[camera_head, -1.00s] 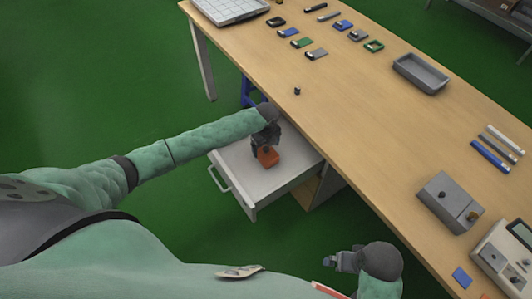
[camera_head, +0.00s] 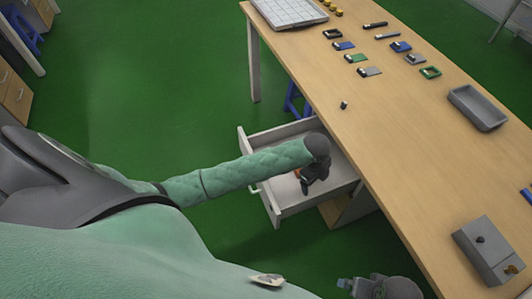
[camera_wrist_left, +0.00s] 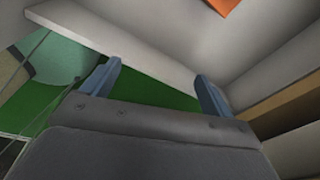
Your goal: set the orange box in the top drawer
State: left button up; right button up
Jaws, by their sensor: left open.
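The top drawer (camera_head: 283,132) under the table is pulled open. The orange box (camera_wrist_left: 223,4) lies on the drawer floor, cut off by the top edge of the left wrist view. In the head view only a small orange piece (camera_head: 296,173) shows beside my left forearm, which hides the rest. My left gripper (camera_head: 305,187) is over the drawer, close to the box. In the left wrist view its two fingers (camera_wrist_left: 159,72) are spread, with nothing between them and the box apart from them. My right gripper (camera_head: 344,284) is near the bottom edge; its finger opening is unclear.
The wooden table (camera_head: 400,135) is right of the drawer. It carries a grey tray (camera_head: 478,107), a grey switch box (camera_head: 488,250), a white keyboard-like panel (camera_head: 288,12) and several small coloured parts. Green floor (camera_head: 150,90) is clear at left.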

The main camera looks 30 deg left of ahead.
pick_arm(q)
jog(key=s+d+r+n+t+h, duration=0.1)
jog(key=s+d+r+n, duration=0.15)
jog(key=s+n, duration=0.8)
jog(key=s+a+r+n, duration=0.1)
jog(key=s+a+n, duration=0.2)
jog(key=s, duration=0.5)
jog(key=s+a+r+n+y, duration=0.1)
jog(key=s+a+n, duration=0.3)
jog(key=s, duration=0.4)
jog(key=shift+s+a+r+n, duration=0.15)
jog(key=shift+s+r+n, duration=0.25)
jog(key=shift+r+n, duration=0.45)
